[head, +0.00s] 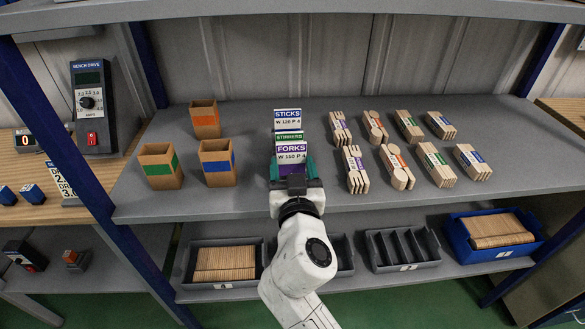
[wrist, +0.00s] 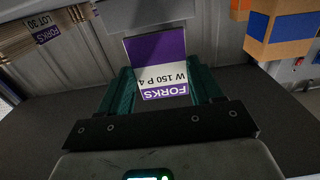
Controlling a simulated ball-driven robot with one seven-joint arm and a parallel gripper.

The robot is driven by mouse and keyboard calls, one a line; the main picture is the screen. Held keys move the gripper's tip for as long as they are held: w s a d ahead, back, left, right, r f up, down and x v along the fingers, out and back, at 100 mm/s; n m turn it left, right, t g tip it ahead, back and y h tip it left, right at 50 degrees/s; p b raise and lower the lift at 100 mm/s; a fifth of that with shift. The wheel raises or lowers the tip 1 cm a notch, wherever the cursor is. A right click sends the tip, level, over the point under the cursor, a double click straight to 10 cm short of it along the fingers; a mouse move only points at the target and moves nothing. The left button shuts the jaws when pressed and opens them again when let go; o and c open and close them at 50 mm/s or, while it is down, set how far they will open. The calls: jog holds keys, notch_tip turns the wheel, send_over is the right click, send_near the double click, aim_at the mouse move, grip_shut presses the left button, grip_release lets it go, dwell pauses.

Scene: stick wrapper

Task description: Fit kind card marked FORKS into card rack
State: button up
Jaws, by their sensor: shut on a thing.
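The FORKS card (head: 291,149), white and purple, is held upright between the green fingers of my gripper (head: 293,168) over the shelf. In the wrist view the card (wrist: 157,48) appears upside down, marked W 150 P 4, with a finger of my gripper (wrist: 163,85) on each side. The blue-marked STICKS card (head: 288,119) and the green-marked STIRRERS card (head: 288,137) stand just behind it in one line. The card rack is hidden by the cards and my gripper, so I cannot tell whether the FORKS card's lower edge sits in it.
Open boxes with orange (head: 205,120), green (head: 160,167) and blue (head: 217,163) marks stand left on the shelf (head: 240,198). Several banded bundles, one with a purple band (head: 356,168), lie to the right. Bins, including a blue one (head: 492,255), are on the lower shelf.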

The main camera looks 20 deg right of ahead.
jog(key=shift+f+b, duration=1.8)
jog(key=shift+b, duration=0.3)
jog(key=o, duration=1.2)
jog(key=b+v, duration=0.1)
jog(key=v, duration=0.9)
jog(key=shift+s, duration=0.4)
jog(key=s+d+f+g+p, duration=0.5)
jog(key=s+d+f+g, duration=0.5)
jog(key=d+f, duration=0.3)
jog(key=s+a+f+n+g+y+p, duration=0.1)
jog(key=s+f+g+y, duration=0.4)
jog(key=s, duration=1)
jog(key=shift+s+f+n+g+p, duration=0.2)
jog(key=shift+f+n+g+p, duration=0.5)
jog(key=shift+n, duration=0.4)
